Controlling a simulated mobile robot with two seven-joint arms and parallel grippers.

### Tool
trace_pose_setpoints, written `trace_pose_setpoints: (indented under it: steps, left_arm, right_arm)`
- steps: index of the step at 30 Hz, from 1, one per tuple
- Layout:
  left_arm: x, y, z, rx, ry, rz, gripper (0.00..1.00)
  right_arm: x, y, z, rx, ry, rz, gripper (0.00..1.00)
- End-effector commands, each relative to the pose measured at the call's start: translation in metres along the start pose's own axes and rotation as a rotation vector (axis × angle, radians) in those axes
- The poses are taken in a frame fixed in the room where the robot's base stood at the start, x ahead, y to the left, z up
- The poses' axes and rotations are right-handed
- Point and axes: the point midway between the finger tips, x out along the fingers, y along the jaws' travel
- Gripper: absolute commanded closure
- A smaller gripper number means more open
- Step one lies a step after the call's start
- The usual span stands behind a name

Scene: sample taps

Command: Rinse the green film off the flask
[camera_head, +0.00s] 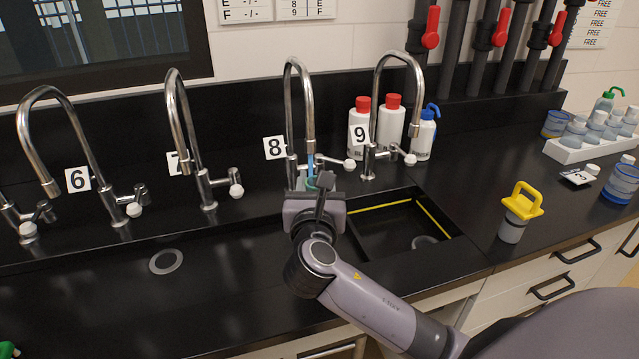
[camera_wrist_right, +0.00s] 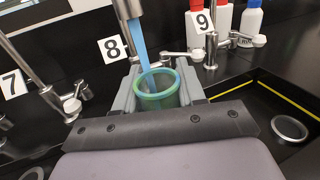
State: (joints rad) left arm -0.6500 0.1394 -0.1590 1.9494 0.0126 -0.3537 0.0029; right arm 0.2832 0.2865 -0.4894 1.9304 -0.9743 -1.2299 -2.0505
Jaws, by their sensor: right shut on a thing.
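The flask (camera_wrist_right: 157,91) is a clear vessel with a green tint on its walls and rim. My right gripper (camera_wrist_right: 157,95) is shut on it, one finger on each side, and holds it upright under tap 8 (camera_head: 292,100). Blue water (camera_wrist_right: 140,45) runs from that tap's spout down into the flask's mouth. In the head view my right gripper (camera_head: 318,187) hides most of the flask; a bit of green and the blue stream show above the wrist. The flask's lower part is hidden. My left gripper is not in view.
Taps 6 (camera_head: 60,140), 7 (camera_head: 180,130) and 9 (camera_head: 392,95) stand along the sink. Red-capped bottles (camera_head: 391,122) stand behind tap 9. A basin (camera_head: 400,230) with a drain lies right of my gripper. A yellow-topped container (camera_head: 515,220) stands on the right counter.

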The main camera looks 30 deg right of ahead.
Motion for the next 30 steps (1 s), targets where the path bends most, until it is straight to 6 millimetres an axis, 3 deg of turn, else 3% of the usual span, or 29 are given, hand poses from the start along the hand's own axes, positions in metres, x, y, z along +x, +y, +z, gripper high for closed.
trace_pose_setpoints:
  steps: [30]
  left_arm:
    - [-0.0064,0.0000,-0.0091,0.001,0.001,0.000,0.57]
  right_arm:
    - [0.0083,-0.0088,-0.0001,0.001,0.000,0.000,1.00]
